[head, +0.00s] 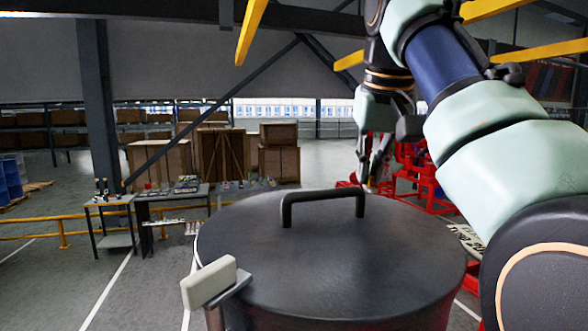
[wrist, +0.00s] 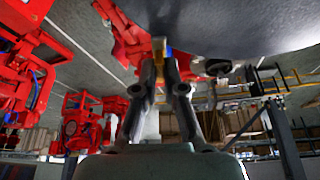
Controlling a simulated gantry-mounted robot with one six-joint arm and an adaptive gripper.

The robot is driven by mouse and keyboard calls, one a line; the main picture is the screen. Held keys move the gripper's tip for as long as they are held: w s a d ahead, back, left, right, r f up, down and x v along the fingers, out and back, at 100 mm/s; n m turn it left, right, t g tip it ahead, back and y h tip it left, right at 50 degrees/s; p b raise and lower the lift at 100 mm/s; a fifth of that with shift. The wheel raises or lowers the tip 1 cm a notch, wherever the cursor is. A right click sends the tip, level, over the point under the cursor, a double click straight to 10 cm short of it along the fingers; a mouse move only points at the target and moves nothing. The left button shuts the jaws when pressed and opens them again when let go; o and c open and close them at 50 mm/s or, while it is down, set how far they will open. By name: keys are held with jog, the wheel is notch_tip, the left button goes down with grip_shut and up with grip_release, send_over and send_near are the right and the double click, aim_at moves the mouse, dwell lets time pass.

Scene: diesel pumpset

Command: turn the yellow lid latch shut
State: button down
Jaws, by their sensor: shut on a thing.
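The black round lid (head: 335,255) with its bar handle (head: 322,195) fills the lower middle of the head view. My gripper (head: 371,178) points down at the lid's far edge, right of the handle. Its fingers are nearly together on a small yellow piece, which I take to be the lid latch (head: 371,182). In the wrist view my gripper (wrist: 163,62) has its fingertips closed around the yellow latch (wrist: 168,51), just beside the lid's dark edge (wrist: 225,25). The fingers hide most of the latch, so its angle cannot be told.
A cream block on a bracket (head: 208,282) stands at the lid's near left edge. Red machinery (head: 415,170) lies beyond the lid at right, and also in the wrist view (wrist: 85,125). Tables (head: 165,205) and wooden crates (head: 220,150) stand farther back left.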

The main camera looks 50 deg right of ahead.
jog(key=m, duration=0.2)
jog(key=m+g+h+p, duration=0.1)
jog(key=m, duration=0.2)
jog(key=shift+w+g+p, duration=0.2)
jog(key=shift+g+p, duration=0.1)
jog(key=shift+m+g+p, duration=0.4)
jog(key=shift+m+p, duration=0.1)
jog(key=shift+m, duration=0.6)
jog(key=c, duration=1.3)
grip_release()
jog(key=shift+o, duration=0.2)
